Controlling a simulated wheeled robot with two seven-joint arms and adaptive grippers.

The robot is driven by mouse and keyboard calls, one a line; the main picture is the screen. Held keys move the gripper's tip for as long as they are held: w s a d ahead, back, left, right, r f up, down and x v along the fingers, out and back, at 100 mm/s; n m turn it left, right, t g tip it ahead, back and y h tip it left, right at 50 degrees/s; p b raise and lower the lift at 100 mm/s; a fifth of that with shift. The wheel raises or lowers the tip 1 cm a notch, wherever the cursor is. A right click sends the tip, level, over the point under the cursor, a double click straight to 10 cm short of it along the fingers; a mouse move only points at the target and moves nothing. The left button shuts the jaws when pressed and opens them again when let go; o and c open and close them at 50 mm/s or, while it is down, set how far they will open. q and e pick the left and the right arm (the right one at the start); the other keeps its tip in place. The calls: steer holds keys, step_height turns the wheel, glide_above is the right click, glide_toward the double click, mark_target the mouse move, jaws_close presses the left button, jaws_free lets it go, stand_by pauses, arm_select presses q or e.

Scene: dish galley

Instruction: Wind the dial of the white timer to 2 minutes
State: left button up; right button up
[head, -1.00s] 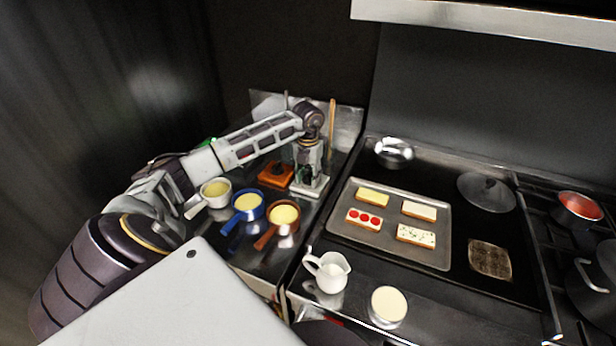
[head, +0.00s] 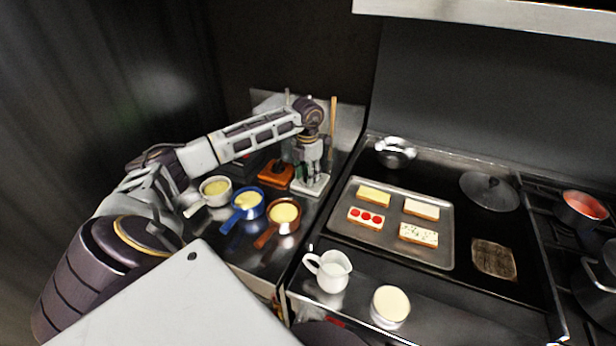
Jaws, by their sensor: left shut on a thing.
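The white timer (head: 313,187) stands on the counter at the left, beside an orange timer (head: 277,174). Only its pale base shows; my gripper covers its dial, so I cannot read the setting. My left gripper (head: 311,175) points straight down over the white timer and is shut on its dial. My right gripper is not in view.
White, blue (head: 249,198) and brown (head: 285,212) saucepans of pale yellow content stand in front of the timers. A baking tray (head: 437,254) with several topped bread slices lies to the right. A white jug (head: 330,271) and a pale round container (head: 390,306) stand near the front edge.

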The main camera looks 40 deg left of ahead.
arm_select(q)
steer(key=shift+a+m+b, duration=0.2)
steer(key=shift+m+b, duration=0.1)
steer(key=shift+m, duration=0.9)
steer(key=o, duration=1)
steer(key=shift+c, duration=0.2)
steer(key=shift+r, duration=0.2)
step_height(320, 180, up, 12)
steer(key=shift+f, duration=0.2)
